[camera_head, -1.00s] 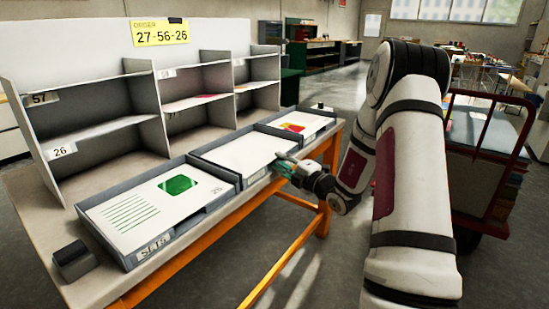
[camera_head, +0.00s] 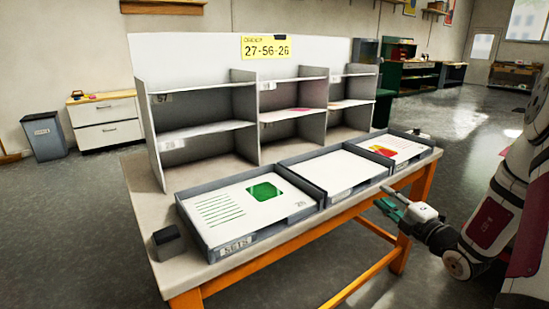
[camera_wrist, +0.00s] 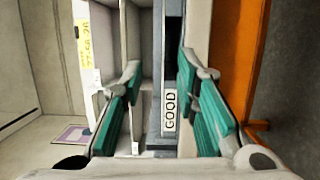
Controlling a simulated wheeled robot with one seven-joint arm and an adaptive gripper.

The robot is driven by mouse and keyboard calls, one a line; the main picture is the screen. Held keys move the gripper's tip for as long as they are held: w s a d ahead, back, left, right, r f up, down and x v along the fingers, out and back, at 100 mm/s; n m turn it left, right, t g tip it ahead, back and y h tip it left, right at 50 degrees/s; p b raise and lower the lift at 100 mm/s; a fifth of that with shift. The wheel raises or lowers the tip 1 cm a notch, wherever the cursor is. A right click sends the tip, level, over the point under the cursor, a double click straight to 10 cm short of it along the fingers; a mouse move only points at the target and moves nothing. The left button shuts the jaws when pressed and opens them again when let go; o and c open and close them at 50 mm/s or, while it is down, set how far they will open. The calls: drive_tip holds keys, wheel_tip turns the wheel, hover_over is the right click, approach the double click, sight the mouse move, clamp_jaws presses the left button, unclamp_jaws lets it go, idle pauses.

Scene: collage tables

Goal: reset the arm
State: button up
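My gripper (camera_head: 390,206) is at the right in the head view, just off the front edge of the table, near the middle tray. In the wrist view its two green-padded fingers (camera_wrist: 165,110) stand wide apart with nothing between them. Beyond them a tray wall with a "GOOD" label (camera_wrist: 170,111) shows. My arm reaches in from the right edge of the head view, and most of it is out of the picture.
The table (camera_head: 148,200) bears a grey shelf unit (camera_head: 205,131) and three trays: a left tray (camera_head: 236,245) labelled "SETS" with a green-marked sheet, a middle one (camera_head: 341,196) with a blank sheet, and a right one (camera_head: 428,155). A dark block (camera_head: 168,243) sits front left.

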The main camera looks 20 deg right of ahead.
drive_tip(key=s+a+r+n+g+y, duration=0.1)
drive_tip(key=a+r+n+g+y, duration=0.3)
drive_tip(key=a+n, duration=0.55)
drive_tip(key=s+a+r+n+g+y, duration=0.2)
drive_tip(key=a+r+n+y, duration=0.45)
drive_tip(key=a, duration=0.65)
drive_tip(key=s+a+n+g+h, duration=0.1)
drive_tip(key=s+a+n+g, duration=0.6)
drive_tip(key=s+n, duration=0.4)
drive_tip(key=s+a+n+g+h, duration=0.2)
drive_tip(key=s+a+n+g, duration=0.3)
drive_tip(key=s+a+n, duration=0.5)
drive_tip(key=s+d+f+n+h, duration=0.1)
drive_tip(key=s+d+n+h, duration=0.9)
drive_tip(key=s+n, duration=0.5)
wheel_tip(320, 180, up, 26)
drive_tip(key=w+d+n+t+p, duration=0.1)
drive_tip(key=t+p, duration=0.3)
drive_tip(key=p, duration=2.1)
drive_tip(key=shift+d+r+y, duration=0.2)
drive_tip(key=shift+d+y, duration=0.15)
drive_tip(key=shift+y, duration=0.1)
